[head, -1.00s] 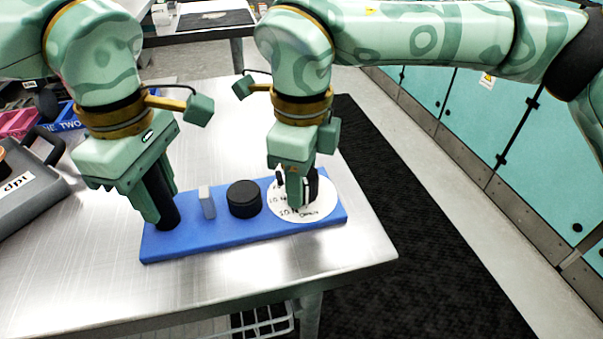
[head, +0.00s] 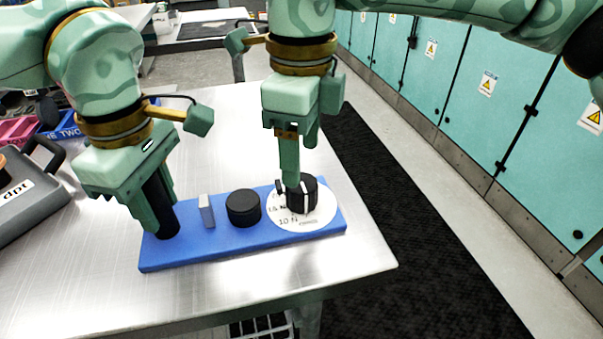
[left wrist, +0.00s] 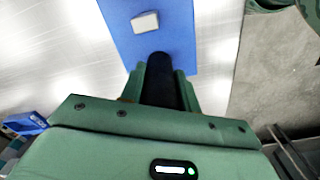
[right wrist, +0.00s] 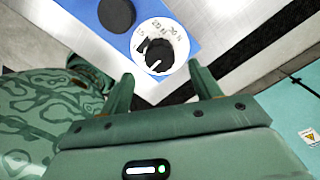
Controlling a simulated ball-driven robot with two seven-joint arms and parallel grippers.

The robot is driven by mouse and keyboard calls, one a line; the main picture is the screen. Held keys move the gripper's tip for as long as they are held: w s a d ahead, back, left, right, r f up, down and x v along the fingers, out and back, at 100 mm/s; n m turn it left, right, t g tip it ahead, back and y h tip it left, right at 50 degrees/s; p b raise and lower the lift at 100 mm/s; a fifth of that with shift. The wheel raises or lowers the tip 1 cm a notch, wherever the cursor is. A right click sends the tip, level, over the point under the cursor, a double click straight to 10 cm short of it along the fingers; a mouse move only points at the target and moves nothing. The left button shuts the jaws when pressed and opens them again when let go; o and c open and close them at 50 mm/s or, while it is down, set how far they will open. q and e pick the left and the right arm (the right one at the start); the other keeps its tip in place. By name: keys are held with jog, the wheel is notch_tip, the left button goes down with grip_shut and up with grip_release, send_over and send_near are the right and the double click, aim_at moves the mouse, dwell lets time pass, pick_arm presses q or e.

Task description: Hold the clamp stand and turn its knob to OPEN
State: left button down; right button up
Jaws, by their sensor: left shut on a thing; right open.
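The clamp stand is a blue base (head: 200,252) on the metal table, with a black post at its left end. My left gripper (head: 158,205) is shut on that black post (left wrist: 160,85). The black knob (head: 302,196) with a white line sits on a white dial (head: 318,222) at the base's right end. The knob also shows in the right wrist view (right wrist: 158,58). My right gripper (right wrist: 162,85) is open and empty, above and behind the knob. In the right wrist view its fingers are apart from the knob. The dial lettering is partly readable, and the knob hides some of it.
A black round cap (head: 243,208) and a small grey block (head: 206,211) stand on the base between post and dial. A grey case (head: 30,190) and a blue bin (head: 60,125) lie at the left. The table behind the base is clear.

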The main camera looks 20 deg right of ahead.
pick_arm(q)
jog(key=shift+f, duration=0.1)
pick_arm(e)
notch_tip(320, 180, up, 5)
jog(key=shift+r, duration=0.15)
pick_arm(q)
jog(key=c, duration=0.9)
grip_release()
jog(key=shift+c, duration=0.2)
notch_tip(320, 180, up, 3)
jog(key=p, duration=0.2)
jog(key=shift+p, duration=0.4)
jog(key=shift+r+p, duration=2.15)
jog(key=shift+r, duration=0.25)
pick_arm(e)
notch_tip(320, 180, up, 10)
jog(key=t, duration=0.1)
send_over(302, 182)
jog(key=s, duration=0.3)
jog(key=shift+r, duration=0.1)
pick_arm(q)
jog(key=shift+f, duration=0.1)
pick_arm(e)
jog(key=shift+w, duration=0.1)
